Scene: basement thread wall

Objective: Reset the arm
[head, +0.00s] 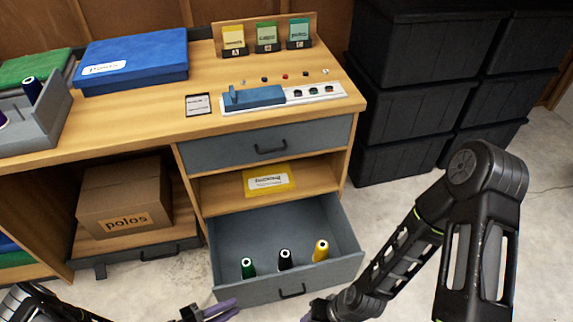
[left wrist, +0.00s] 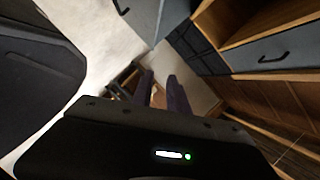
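My left gripper (head: 228,308) shows at the bottom edge of the head view, in front of the open lower drawer (head: 235,297). Its two dark purple fingers also show in the left wrist view (left wrist: 160,78), with a gap between them and nothing held. My right arm (head: 420,230) comes in from the right and bends down toward the drawer's front. My right gripper (head: 314,311) is mostly cut off by the bottom edge, so its fingers cannot be read.
The open drawer holds a green spool (head: 248,268), a dark spool (head: 285,260) and a yellow spool (head: 321,250). Black crates (head: 405,100) are stacked at the right. A cardboard box (head: 125,195) stands under the desk (head: 150,110). Floor is clear at the right.

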